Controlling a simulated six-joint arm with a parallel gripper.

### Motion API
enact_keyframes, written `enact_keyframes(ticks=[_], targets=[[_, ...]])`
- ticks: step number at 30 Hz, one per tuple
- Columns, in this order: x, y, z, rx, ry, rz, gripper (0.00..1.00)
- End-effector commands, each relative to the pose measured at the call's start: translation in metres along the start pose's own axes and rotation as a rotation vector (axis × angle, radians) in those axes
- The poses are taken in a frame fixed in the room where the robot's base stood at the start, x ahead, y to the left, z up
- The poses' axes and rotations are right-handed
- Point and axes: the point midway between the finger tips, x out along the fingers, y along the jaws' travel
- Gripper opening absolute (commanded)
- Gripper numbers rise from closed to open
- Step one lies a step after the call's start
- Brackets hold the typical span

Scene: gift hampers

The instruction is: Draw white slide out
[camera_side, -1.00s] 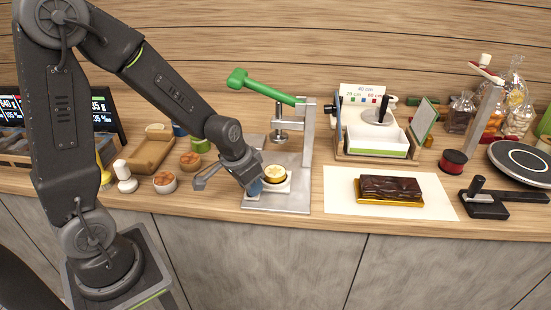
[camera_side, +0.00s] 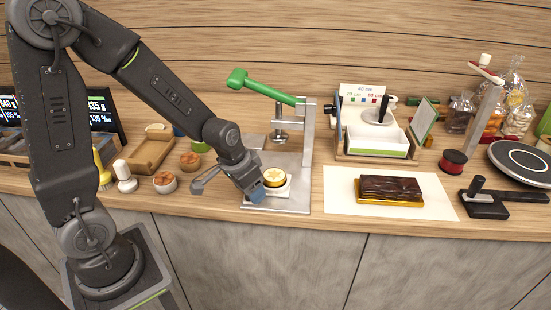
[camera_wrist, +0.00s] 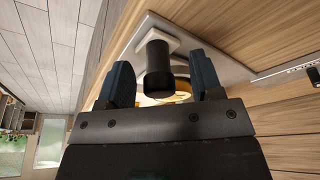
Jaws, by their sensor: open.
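The white slide (camera_side: 284,191) lies on the metal base of a lever press, at its front, with a small round gold-and-dark item (camera_side: 273,177) on top. In the wrist view the white slide (camera_wrist: 153,29) carries a black knob (camera_wrist: 158,68). My gripper (camera_side: 263,193) is at the slide's front left corner, tilted down. In the wrist view my gripper (camera_wrist: 162,80) is open, with its two blue fingers on either side of the knob. I cannot tell whether they touch it. The knob is hidden in the side view.
The press has a green lever (camera_side: 262,88) and a metal upright (camera_side: 308,130). To its right a chocolate block (camera_side: 391,187) lies on a white sheet (camera_side: 340,193). Small bowls (camera_side: 165,182) and a white stamp (camera_side: 125,177) stand left of my gripper.

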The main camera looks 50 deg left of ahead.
Motion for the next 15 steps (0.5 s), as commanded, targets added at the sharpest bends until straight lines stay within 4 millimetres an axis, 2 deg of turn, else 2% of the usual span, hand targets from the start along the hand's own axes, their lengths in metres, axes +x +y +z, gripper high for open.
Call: enact_keyframes(ticks=[15], targets=[[-0.043,0.000,-0.014,0.000,0.005,-0.001,0.60]])
